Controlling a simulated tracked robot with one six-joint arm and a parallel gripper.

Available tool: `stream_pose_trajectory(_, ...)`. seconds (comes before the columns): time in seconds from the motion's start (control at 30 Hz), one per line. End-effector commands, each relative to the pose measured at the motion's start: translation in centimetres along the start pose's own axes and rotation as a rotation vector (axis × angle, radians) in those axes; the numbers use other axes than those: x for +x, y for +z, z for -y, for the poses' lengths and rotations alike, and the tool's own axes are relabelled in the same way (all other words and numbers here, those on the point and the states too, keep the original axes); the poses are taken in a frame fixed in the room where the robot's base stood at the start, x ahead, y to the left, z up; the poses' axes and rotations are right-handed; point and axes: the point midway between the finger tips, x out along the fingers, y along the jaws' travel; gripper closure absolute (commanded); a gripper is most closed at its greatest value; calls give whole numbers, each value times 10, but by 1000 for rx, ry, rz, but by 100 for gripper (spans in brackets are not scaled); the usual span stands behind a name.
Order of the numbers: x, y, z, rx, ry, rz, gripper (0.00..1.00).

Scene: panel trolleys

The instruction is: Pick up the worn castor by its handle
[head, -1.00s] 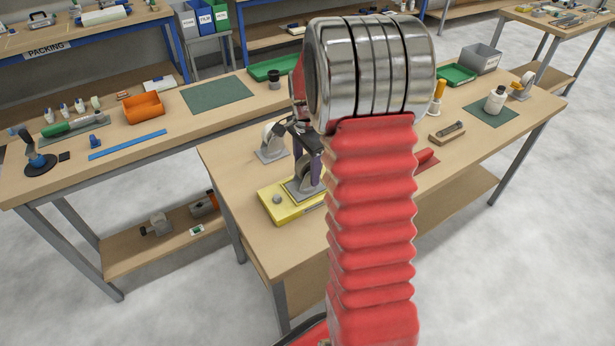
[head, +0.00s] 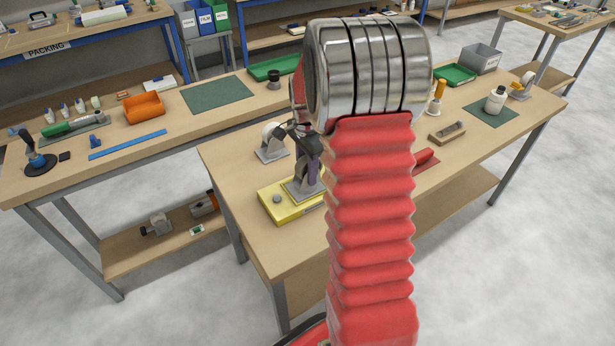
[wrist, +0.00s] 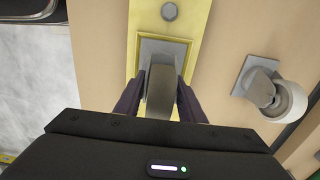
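The worn castor (wrist: 160,88) has a dark grey wheel and a square grey plate (wrist: 177,47). It sits in the yellow block (head: 283,207) on the near bench, and the castor's plate also shows in the head view (head: 298,191). My gripper (wrist: 161,88) is over it, with one dark purple finger on each side of the wheel. The fingers stand apart, and I see no clear grip on the castor. In the head view my arm hides part of the gripper and castor. No separate handle shows clearly.
A castor with a white wheel (wrist: 287,101) stands close to the right in the wrist view; in the head view it is just behind the block (head: 271,143). A grey knob (wrist: 169,11) rises from the yellow block. The bench's left front (head: 232,165) is clear.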

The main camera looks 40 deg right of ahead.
Motion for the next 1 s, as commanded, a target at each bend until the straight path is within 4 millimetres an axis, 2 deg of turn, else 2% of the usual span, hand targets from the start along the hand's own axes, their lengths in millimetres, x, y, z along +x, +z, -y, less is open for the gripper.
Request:
stream_pose_trajectory(0.07,0,0,0,0,0,0,70)
stream_pose_trajectory(0.5,0,0,0,0,-1,0,100)
stream_pose_trajectory(1.0,-2,0,1,0,-3,-1,100)
